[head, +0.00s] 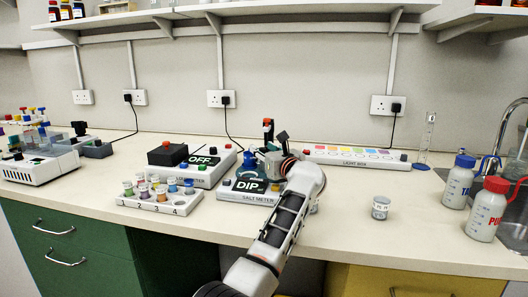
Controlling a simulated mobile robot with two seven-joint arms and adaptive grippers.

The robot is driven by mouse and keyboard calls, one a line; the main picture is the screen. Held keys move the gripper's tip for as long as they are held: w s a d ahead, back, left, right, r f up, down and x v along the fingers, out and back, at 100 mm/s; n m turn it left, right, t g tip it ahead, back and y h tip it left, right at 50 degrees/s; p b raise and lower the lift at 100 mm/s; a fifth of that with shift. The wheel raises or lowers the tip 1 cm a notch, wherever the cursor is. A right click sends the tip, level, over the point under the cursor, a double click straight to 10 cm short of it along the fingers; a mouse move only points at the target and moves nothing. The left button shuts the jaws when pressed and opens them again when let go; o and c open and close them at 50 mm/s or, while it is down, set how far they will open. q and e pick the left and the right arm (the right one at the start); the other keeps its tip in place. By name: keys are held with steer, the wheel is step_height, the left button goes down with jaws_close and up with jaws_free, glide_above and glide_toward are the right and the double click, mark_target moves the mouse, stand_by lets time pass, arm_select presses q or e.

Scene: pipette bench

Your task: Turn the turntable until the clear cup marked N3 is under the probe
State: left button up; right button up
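My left arm reaches up from the bottom edge to the salt meter (262,198), whose display reads DIP. My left gripper (272,158) is at the back of this meter, pointing left; its fingers are small and partly hidden, so I cannot tell whether it is open or shut. A dark upright part with a red top (268,124) stands just behind it; I cannot tell whether it is the probe. The turntable is not clearly visible around the gripper and arm. A clear cup (380,208) with an unreadable label stands on the bench, right of the arm. My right gripper is not in view.
A rack of vials (158,205) and a second meter reading OFF (205,172) stand left of the gripper. A light box (355,158) lies behind. TAP (459,182) and PURE (488,210) bottles stand at right. The bench around the clear cup is free.

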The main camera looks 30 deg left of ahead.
arm_select(q)
step_height(320, 180, up, 9)
steer(key=shift+r, duration=0.2)
stand_by(0.3)
